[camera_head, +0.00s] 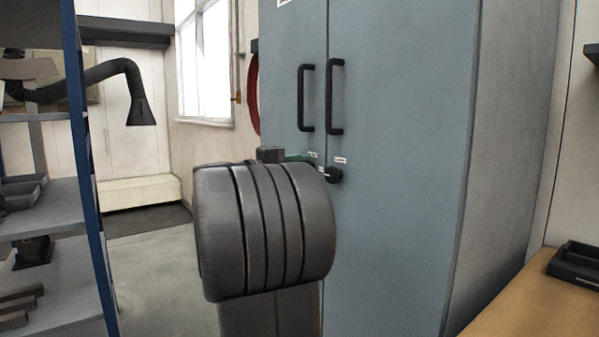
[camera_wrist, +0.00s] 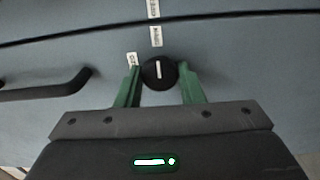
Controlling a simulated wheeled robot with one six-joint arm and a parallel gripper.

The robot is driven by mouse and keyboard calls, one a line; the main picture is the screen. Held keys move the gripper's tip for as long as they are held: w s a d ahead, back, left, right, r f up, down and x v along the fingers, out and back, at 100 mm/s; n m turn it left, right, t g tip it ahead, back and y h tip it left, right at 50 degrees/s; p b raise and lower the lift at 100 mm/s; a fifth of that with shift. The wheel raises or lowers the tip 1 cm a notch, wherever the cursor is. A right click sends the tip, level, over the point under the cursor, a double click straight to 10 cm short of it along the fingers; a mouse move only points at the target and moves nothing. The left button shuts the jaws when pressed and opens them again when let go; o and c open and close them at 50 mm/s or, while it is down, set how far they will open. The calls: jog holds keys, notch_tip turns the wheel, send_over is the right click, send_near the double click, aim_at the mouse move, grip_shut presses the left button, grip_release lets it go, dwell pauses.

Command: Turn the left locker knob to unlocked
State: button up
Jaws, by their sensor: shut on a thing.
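The left locker knob (camera_wrist: 158,74) is a round black knob with a white line, seen close in the wrist view. My gripper (camera_wrist: 159,70) has its green fingers on either side of the knob, shut on it. The white line runs up and down in that view, towards a small white label (camera_wrist: 156,36). Another label (camera_wrist: 132,59) sits by the left fingertip, partly covered; their words are too small to read surely. In the head view my arm hides the left knob, and only a bit of green finger (camera_head: 300,157) shows. The blue-grey locker (camera_head: 400,130) is closed.
The right door's black knob (camera_head: 332,174) is close beside my gripper. Two black door handles (camera_head: 306,98) (camera_head: 336,96) are above. A shelf rack (camera_head: 50,210) stands at left, and a wooden bench (camera_head: 540,300) at right. Floor (camera_head: 160,270) is clear between rack and locker.

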jog(key=o, duration=0.9)
jog(key=shift+s+a, duration=0.1)
jog(key=p+v, duration=0.1)
jog(key=v, duration=1.2)
jog(key=shift+s+a+p, duration=0.2)
jog(key=shift+a+p, duration=0.05)
jog(key=shift+p, duration=0.15)
jog(key=shift+d, duration=0.1)
jog(key=b+x, duration=0.1)
jog(key=x, duration=1.2)
jog(key=shift+w+d+b, duration=0.25)
jog(key=shift+w+b, duration=0.05)
jog(key=shift+b, duration=0.1)
